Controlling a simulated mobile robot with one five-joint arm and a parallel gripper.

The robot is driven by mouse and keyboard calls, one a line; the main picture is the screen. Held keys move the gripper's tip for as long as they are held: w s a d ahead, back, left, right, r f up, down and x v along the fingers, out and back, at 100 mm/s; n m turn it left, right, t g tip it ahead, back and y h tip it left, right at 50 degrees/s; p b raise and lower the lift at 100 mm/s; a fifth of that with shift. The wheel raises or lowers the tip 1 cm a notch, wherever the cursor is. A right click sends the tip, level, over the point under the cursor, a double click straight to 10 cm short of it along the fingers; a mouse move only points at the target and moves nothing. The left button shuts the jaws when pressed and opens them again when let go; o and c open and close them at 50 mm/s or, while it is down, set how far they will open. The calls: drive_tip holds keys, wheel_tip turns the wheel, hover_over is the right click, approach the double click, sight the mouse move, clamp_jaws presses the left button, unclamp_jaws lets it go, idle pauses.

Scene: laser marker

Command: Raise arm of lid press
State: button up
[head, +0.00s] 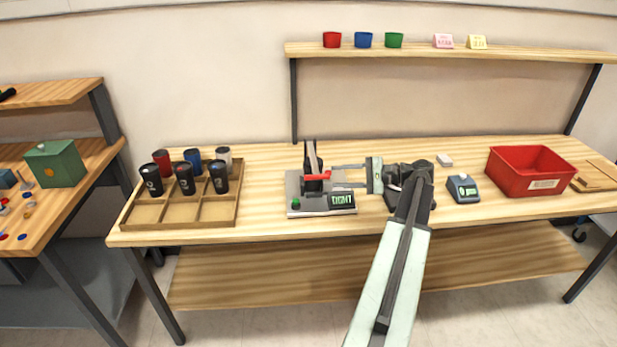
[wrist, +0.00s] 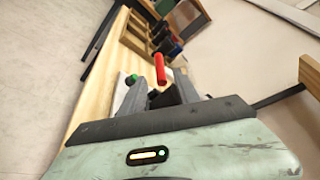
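The lid press (head: 308,205) stands on the workbench, with a grey base, a black upright and a lit green text display on its front. Its arm has a red handle (head: 318,177), which lies about level, low across the press. The red handle also shows in the wrist view (wrist: 162,68), ahead of the fingers. My gripper (head: 335,176) reaches in from the right with its two fingers apart, their tips close to the handle's right end. In the wrist view my gripper (wrist: 158,88) is open. I cannot tell whether a finger touches the handle.
A wooden divided tray (head: 150,213) with several dark, red, blue and white cups stands left of the press. A small grey device (head: 463,189) and a red bin (head: 531,171) stand to the right. A shelf (head: 450,52) runs above the bench's back.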

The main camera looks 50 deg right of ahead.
sight(321, 176)
drive_tip(key=b+x, duration=0.1)
drive_tip(key=x, duration=0.7)
drive_tip(key=shift+b, duration=0.3)
drive_tip(key=c, duration=0.8)
drive_tip(key=shift+s+a, duration=0.1)
clamp_jaws()
drive_tip(key=shift+r+p, duration=0.3)
drive_tip(key=shift+p, duration=0.1)
